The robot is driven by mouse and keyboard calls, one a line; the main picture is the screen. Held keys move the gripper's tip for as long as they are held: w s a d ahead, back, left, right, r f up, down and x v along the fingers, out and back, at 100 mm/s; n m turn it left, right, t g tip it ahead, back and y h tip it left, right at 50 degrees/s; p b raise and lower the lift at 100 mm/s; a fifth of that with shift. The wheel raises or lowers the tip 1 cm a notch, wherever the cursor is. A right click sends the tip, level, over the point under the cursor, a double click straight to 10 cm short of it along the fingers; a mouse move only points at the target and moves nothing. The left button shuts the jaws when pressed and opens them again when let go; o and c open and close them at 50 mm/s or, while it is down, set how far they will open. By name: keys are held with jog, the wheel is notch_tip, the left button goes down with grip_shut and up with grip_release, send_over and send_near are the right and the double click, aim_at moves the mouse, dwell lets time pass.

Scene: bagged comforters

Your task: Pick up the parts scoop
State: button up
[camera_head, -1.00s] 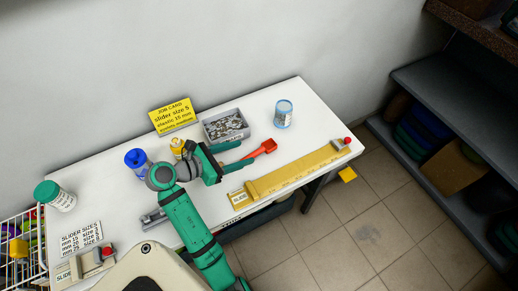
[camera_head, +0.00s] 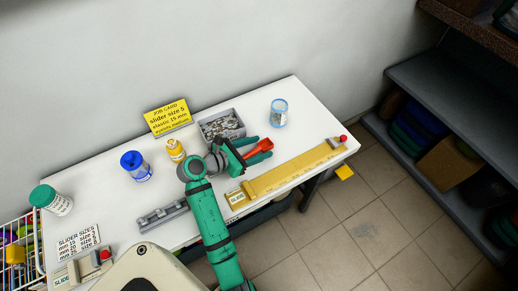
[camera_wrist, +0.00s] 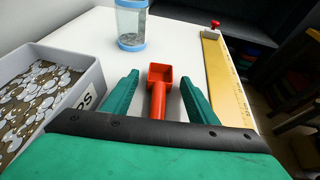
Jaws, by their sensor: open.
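The parts scoop (camera_head: 264,146) is a small red-orange scoop with a square open bowl, lying on the white table in the head view. In the wrist view the scoop (camera_wrist: 159,80) points away from me, its handle running back between my two green fingers. My gripper (camera_head: 260,147) is open, with one finger on each side of the scoop. In the wrist view my gripper (camera_wrist: 160,88) shows a gap between each finger and the handle. The rear end of the handle is hidden behind the gripper body.
A grey bin of metal sliders (camera_head: 221,125) stands just left of my gripper. A yellow measuring board (camera_head: 290,172) lies on the right, along the table's front edge. A clear jar with blue bands (camera_head: 279,113) stands beyond the scoop.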

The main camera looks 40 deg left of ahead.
jog(key=c, duration=1.1)
jog(key=shift+r, duration=0.1)
